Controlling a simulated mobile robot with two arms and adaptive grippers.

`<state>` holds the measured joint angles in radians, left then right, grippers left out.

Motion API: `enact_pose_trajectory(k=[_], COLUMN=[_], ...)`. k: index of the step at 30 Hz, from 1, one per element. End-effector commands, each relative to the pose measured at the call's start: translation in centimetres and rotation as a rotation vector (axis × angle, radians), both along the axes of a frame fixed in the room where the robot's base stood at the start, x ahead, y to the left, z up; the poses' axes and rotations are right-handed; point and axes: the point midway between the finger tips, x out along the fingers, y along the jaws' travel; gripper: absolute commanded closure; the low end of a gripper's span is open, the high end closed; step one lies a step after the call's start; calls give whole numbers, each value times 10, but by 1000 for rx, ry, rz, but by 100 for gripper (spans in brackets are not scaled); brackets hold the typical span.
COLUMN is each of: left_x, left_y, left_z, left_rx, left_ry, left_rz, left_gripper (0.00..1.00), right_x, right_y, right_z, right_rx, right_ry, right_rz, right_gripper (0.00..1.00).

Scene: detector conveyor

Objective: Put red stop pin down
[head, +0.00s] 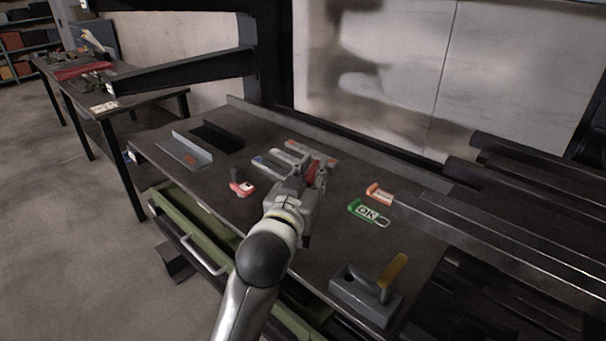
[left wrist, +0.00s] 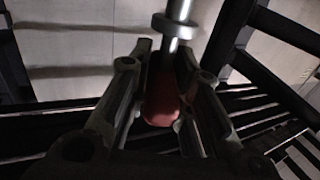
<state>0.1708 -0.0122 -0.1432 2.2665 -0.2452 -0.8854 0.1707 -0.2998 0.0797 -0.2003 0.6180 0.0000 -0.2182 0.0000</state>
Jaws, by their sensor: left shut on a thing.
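My left gripper (head: 312,185) is over the middle of the dark workbench in the head view. It is shut on the red stop pin (left wrist: 161,100), whose red grip sits between the fingers in the left wrist view, with a metal shaft and collar beyond it. In the head view a bit of red shows at the fingers, and the gripper hides most of the pin. I cannot tell how far the pin is above the bench. My right gripper is not in view.
The workbench (head: 330,235) holds a red tag piece (head: 242,188), a green OK tag (head: 367,212), an orange-ended piece (head: 379,194) and a grey block with a yellow handle (head: 366,293). A dark opening and grey angle plate (head: 184,150) lie at left. Rails run off right. A green drawer stands open.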

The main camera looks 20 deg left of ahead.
Motion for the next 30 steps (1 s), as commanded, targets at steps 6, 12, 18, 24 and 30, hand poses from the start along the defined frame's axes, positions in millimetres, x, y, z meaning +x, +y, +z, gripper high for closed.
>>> enact_pose_trajectory(k=[6,12,18,24,30], left_x=[45,78,99,107,110], left_y=[3,4,4,5,5], left_z=[-18,-48,-72,-82,-108], left_rx=[2,1,0,0,0], left_ry=[0,3,-2,-2,1], left_rz=[1,0,0,1,0], left_gripper=[100,100,100,100,100], right_x=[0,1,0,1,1], right_y=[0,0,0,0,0], right_z=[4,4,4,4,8], right_rx=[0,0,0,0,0], right_ry=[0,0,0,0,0], right_rz=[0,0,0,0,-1], right_gripper=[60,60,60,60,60])
